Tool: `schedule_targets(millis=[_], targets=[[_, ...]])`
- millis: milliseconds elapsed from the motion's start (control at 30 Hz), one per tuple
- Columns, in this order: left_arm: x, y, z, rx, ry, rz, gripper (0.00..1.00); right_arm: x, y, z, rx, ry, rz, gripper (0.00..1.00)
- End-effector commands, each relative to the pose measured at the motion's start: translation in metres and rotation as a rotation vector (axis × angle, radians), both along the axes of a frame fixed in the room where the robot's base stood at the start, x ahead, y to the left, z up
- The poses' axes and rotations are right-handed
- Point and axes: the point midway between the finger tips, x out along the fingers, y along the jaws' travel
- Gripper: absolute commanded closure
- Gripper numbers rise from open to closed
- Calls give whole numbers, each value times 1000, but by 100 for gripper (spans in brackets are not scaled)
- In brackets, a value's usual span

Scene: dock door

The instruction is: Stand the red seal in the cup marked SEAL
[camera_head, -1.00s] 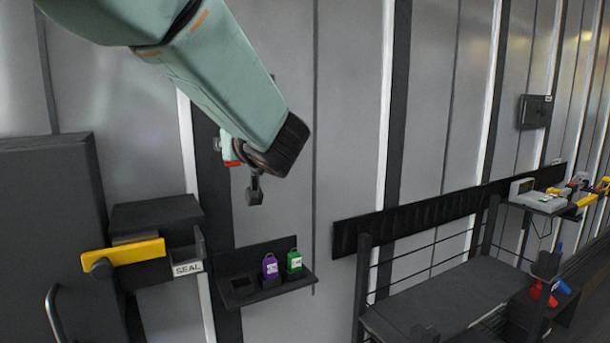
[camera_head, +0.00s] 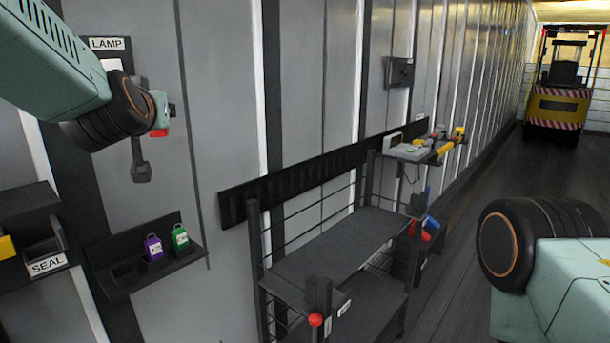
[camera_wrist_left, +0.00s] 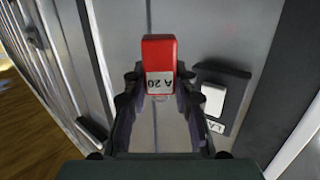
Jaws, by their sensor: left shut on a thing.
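The red seal (camera_wrist_left: 160,52), with a white label reading A 20, is between the fingers of my left gripper (camera_wrist_left: 159,80) in the left wrist view. The gripper is shut on it. In the head view, a small red part of the seal (camera_head: 160,132) shows past my left forearm's dark end; most of the gripper is hidden there. The cup marked SEAL (camera_head: 47,264) is at the left, lower than the seal and apart from it. My right arm enters at lower right, its gripper out of view.
A wall shelf (camera_head: 160,270) beside the cup holds a purple tag (camera_head: 153,247) and a green tag (camera_head: 180,236). A LAMP sign (camera_head: 107,44) is on the wall behind my left arm. A dark rack (camera_head: 335,250) stands in the middle. A forklift (camera_head: 562,85) is far right.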

Motion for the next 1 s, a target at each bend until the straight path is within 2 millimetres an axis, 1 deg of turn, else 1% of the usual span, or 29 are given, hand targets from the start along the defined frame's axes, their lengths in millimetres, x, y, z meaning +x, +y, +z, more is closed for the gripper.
schedule_targets(millis=[33, 267, 300, 367, 467, 567, 667, 700, 767, 800, 867, 900, 967, 1000], targets=[[0, -5, -8, 2, 4, -28, 95, 0, 0, -2, 0, 0, 0, 60], [-1, -31, -38, -1, 4, -171, 95, 0, 0, -6, 0, 0, 0, 60], [-2, -36, -46, -1, 6, -199, 95, 0, 0, -7, 0, 0, 0, 60], [-4, -45, -56, 0, 5, -246, 95, 0, 0, -8, 0, 0, 0, 60], [-8, -60, -78, -3, 6, -332, 95, 0, 0, -11, 0, 0, 0, 60], [-16, -78, -104, -6, 7, -434, 95, 0, 0, -15, 0, 0, 0, 60], [-28, -99, -136, -9, 9, -553, 95, 0, 0, -19, 0, 0, 0, 60], [-35, -108, -151, -11, 10, -607, 95, 0, 0, -21, 0, 0, 0, 60], [-47, -122, -174, -14, 10, -688, 95, 0, 0, -24, 0, 0, 0, 60], [-57, -131, -191, -14, 12, -745, 95, 0, 0, -27, 0, 0, 0, 60], [-73, -144, -213, -14, 10, -827, 95, 0, 0, -30, 0, 0, 0, 60], [-84, -152, -228, -15, 10, -877, 95, 0, 0, -33, 0, 0, 0, 60], [-102, -163, -251, -15, 11, -952, 95, 0, 0, -37, 0, 0, 0, 60], [-115, -170, -265, -16, 9, -999, 95, 0, 0, -39, 0, 0, 0, 60]])
